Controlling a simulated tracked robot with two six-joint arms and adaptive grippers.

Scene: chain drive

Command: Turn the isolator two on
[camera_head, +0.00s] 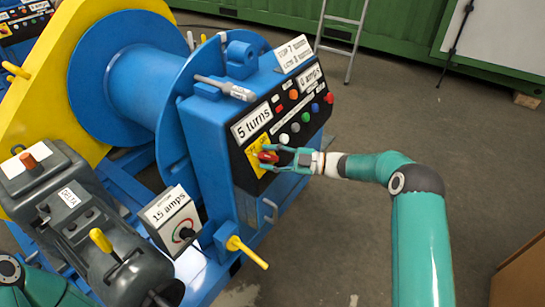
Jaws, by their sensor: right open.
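A red rotary isolator handle (266,157) sits on a yellow plate (257,146) with small lettering I cannot read, low on the black control panel of the blue machine. My right gripper (268,158) reaches it from the right. Its two teal fingers are open, one above and one below the handle; I cannot tell whether they touch it. The fingers hide part of the handle and plate, so its on or off position is unclear. No number marking it as isolator two can be read. My left gripper is not in view; only part of my left arm shows at bottom left.
Several coloured buttons (295,127) lie just above the handle, with labels "5 turns" (251,122) and "4 amps" (311,79). Floor (465,180) at right is clear.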

